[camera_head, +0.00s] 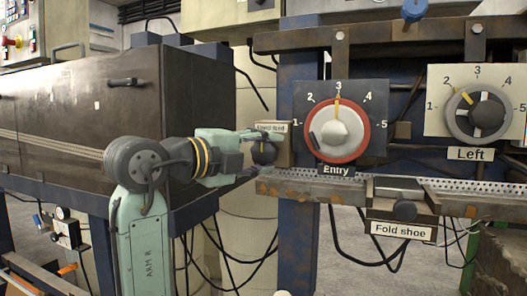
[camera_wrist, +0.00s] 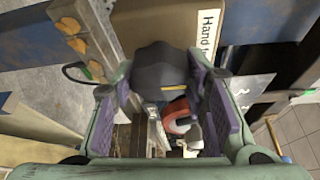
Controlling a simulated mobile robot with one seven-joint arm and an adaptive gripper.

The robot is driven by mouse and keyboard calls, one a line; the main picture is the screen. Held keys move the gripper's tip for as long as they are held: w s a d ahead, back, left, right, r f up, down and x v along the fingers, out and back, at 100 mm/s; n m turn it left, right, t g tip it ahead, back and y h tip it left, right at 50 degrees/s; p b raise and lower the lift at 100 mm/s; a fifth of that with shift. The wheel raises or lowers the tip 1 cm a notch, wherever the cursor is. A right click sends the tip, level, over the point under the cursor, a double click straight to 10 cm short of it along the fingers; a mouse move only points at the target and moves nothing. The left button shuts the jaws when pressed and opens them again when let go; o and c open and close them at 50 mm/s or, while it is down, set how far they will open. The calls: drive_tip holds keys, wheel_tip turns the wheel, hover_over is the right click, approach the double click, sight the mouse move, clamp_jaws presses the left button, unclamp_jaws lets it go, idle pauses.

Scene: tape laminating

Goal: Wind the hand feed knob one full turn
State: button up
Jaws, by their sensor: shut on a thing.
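The hand feed knob (camera_head: 264,153) is a dark knob on a tan block under a partly hidden "Hand feed" label (camera_head: 270,127). In the wrist view the dark, faceted knob (camera_wrist: 160,68) sits between the two purple-padded fingers, with a small yellow mark on its lower side. My gripper (camera_head: 256,147) reaches it from the left, level, and is shut on it. In the wrist view my gripper (camera_wrist: 161,82) has a finger on either side of the knob. The fingers partly hide the knob in the head view.
Right of the knob is the red-ringed Entry dial (camera_head: 338,132), its yellow pointer near 3. A Fold shoe block (camera_head: 404,208) hangs below the perforated rail (camera_head: 340,184). A large brown cabinet (camera_head: 90,105) stands behind my arm.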

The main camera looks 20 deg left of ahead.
idle(0.4)
drive_tip(key=o, duration=1.1)
drive_tip(key=shift+o, duration=0.2)
drive_tip(key=v, duration=1.2)
